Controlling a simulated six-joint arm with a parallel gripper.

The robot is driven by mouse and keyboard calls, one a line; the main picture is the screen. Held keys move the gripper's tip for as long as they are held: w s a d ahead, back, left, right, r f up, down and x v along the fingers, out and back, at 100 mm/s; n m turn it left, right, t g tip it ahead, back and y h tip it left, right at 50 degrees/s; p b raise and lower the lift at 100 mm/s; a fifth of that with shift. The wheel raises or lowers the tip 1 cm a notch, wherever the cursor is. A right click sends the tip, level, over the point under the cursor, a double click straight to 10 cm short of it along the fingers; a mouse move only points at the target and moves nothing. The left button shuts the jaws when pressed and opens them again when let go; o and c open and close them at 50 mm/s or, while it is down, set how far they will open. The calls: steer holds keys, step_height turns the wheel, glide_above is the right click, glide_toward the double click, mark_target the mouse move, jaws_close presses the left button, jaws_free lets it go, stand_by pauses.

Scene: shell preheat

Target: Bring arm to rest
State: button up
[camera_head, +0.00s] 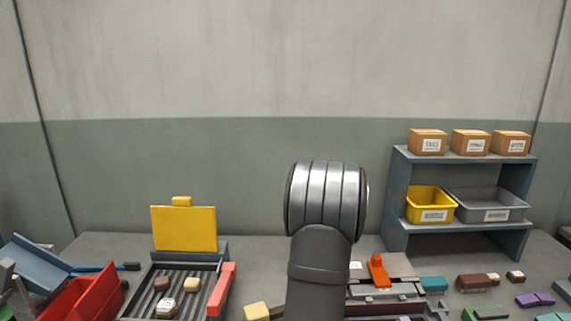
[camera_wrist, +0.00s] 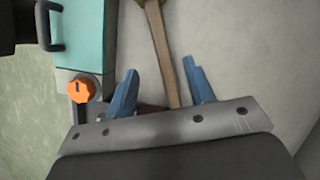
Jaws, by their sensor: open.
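My gripper (camera_wrist: 158,88) shows in the wrist view with its two blue fingers apart. A brown wooden bar (camera_wrist: 160,45) shows in the gap between them in the picture. I cannot tell how far beyond the fingertips it lies, and no finger is seen pressing on it. In the head view my arm rises at the middle with its rounded silver joint on top; the gripper is hidden there.
A teal box (camera_wrist: 84,35) with a dark handle and an orange knob (camera_wrist: 81,89) is left of the fingers. The head view shows a yellow-lidded grill (camera_head: 183,228), red bin (camera_head: 85,293), shelf (camera_head: 398,200) with boxes and bins, and several small items at right.

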steer(key=x, duration=1.5)
steer(key=shift+s, duration=0.15)
step_height(320, 180, up, 9)
steer(key=shift+f, duration=0.1)
steer(key=shift+w+a+r+n+g+h, duration=0.1)
steer(key=shift+w+r+n+g+h, duration=0.45)
steer(key=shift+n, duration=1.1)
steer(key=shift+w+r+n+g+h, duration=0.3)
steer(key=shift+w+r+n, duration=0.45)
steer(key=shift+n, duration=0.85)
steer(key=shift+w+a+r+n+g+h, duration=0.1)
steer(key=shift+w+r+n+g+h, duration=0.45)
steer(key=shift+n, duration=1.1)
steer(key=shift+w+r, duration=0.1)
